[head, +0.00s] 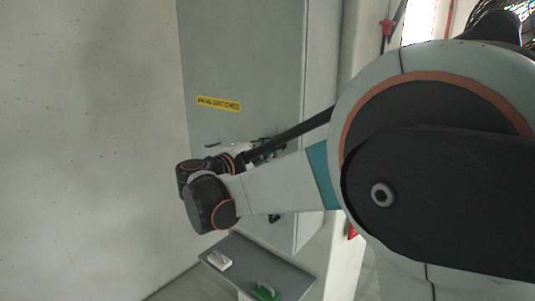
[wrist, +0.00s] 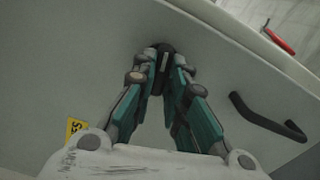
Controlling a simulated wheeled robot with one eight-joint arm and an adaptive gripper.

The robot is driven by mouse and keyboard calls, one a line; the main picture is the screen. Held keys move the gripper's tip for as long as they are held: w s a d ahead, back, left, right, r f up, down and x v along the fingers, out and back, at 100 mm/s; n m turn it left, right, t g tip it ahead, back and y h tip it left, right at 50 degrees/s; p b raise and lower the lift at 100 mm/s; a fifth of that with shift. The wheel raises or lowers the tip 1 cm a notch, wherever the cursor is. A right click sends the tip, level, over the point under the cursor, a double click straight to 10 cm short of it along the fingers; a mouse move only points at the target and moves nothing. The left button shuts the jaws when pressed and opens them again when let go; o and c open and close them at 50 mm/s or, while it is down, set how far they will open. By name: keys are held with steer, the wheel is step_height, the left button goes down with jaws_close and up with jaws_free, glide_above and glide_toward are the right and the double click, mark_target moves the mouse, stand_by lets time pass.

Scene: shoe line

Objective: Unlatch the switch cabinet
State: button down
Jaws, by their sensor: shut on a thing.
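The switch cabinet (head: 245,55) is a tall grey box with a yellow label (head: 219,104) on its door. Its flat grey door (wrist: 60,60) fills most of the wrist view, with part of the yellow label (wrist: 73,128) at the left. My gripper (wrist: 167,66) points at the door, its teal fingers converging at the tips. They are shut on a small dark latch (wrist: 164,49) on the door, partly hidden between the fingertips. A black bar handle (wrist: 268,118) stands out from the door to the right, apart from the fingers. In the head view my arm hides most of the gripper and the latch.
A grey shelf (head: 290,278) below the cabinet holds a white item (head: 219,260) and a green item (head: 265,291). A bare wall (head: 85,130) is at the left. A red-handled thing (wrist: 278,38) lies beyond the door edge in the wrist view.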

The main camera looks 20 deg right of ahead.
steer(key=shift+f+m+b, duration=0.1)
steer(key=shift+m+b, duration=0.4)
steer(key=shift+m, duration=0.7)
steer(key=c, duration=1.6)
jaws_free()
steer(key=shift+a, duration=0.1)
steer(key=v, duration=0.7)
steer(key=shift+s+a, duration=0.15)
steer(key=shift+s, duration=0.05)
